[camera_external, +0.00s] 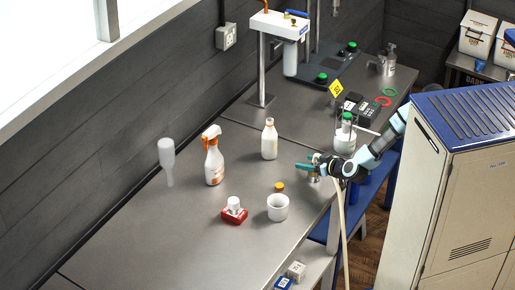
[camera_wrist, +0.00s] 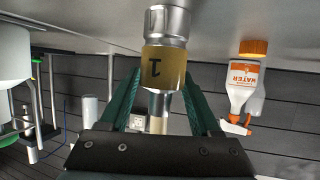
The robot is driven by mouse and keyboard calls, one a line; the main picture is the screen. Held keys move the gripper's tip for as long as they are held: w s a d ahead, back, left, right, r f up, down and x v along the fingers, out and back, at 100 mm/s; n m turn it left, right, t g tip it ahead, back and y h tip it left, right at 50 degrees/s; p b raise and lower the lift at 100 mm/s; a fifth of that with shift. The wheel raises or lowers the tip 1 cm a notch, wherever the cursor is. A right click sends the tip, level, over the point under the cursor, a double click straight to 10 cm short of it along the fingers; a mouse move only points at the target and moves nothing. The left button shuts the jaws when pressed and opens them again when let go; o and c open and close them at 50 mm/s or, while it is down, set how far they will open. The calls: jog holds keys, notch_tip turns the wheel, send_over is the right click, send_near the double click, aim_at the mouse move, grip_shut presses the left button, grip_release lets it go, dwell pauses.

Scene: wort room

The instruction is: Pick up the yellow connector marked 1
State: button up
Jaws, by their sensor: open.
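The yellow connector marked 1 (camera_wrist: 164,68) shows in the wrist view as a yellow band with a black 1 under a silver metal fitting. The wrist picture is upside down, with the grey table at its top. My gripper (camera_wrist: 162,84) has its two green fingers apart, one on each side of the connector. I cannot tell whether either finger touches it. In the external view my gripper (camera_external: 305,167) is low over the table's right edge. A small metal and yellowish piece (camera_external: 314,177), probably the connector, shows just under it, partly hidden.
A green-capped bottle (camera_external: 345,135) stands close behind. The front left table is clear.

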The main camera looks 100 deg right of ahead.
jog(key=shift+c, duration=0.4)
jog(key=shift+f, duration=0.1)
grip_shut()
